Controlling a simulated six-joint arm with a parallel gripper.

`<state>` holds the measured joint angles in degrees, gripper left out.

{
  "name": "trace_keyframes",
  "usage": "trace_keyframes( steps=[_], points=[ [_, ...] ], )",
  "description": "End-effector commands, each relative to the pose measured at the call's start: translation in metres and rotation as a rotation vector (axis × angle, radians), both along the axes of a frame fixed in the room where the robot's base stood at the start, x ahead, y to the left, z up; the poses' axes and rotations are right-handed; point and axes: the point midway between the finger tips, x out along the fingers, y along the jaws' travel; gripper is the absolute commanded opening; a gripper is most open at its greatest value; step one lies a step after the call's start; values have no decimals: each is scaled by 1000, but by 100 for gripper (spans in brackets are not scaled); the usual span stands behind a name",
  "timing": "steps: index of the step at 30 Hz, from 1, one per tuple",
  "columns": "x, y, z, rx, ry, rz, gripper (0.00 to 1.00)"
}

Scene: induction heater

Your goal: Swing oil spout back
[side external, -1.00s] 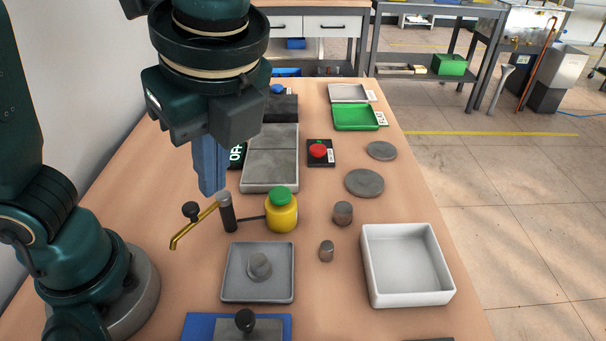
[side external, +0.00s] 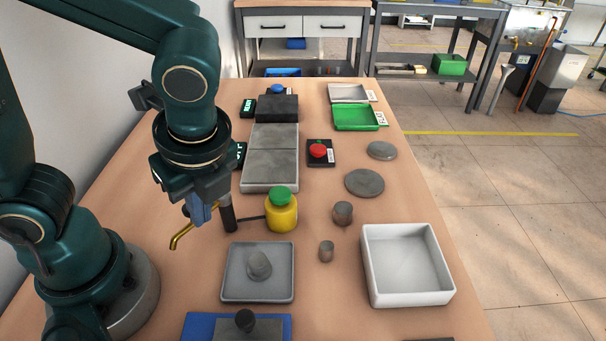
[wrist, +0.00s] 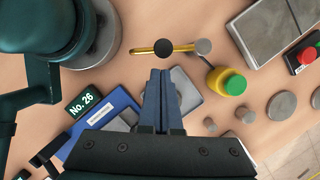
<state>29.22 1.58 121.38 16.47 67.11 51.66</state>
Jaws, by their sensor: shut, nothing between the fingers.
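The oil spout is a thin brass tube (side external: 180,239) with a bent open end pointing left. It swings from a dark upright post (side external: 228,218) with a grey top (wrist: 203,46). In the wrist view the tube (wrist: 143,51) runs left from the post, with a round black knob (wrist: 164,47) standing on it. My gripper (side external: 200,216) is low at the spout, left of the post, and hides the knob in the side view. In the wrist view my gripper (wrist: 160,73) has its blue fingers together and empty, tips close beside the knob. I cannot tell if they touch it.
A yellow oil bottle with a green cap (side external: 281,212) stands right of the post, joined by a thin dark arm. A grey tray (side external: 232,290) with a metal piece is in front. Metal cylinders, a white bin (side external: 371,285) and a red button (side external: 318,151) are farther right.

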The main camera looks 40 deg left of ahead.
Motion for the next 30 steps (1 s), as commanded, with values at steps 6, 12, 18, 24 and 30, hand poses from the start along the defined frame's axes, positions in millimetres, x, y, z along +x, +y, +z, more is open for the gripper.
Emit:
trace_keyframes(
  steps=[6, 12, 18, 24, 30],
  points=[
    [0, 8, -1, 0, -1, -1, 0],
    [0, 8, -1, 0, 0, -2, 0],
    [-3, 12, -1, -1, -2, -53, 0],
    [-11, 29, -1, 0, -2, -131, 0],
    [-12, 35, -1, 0, -1, -137, 0]
  ],
)
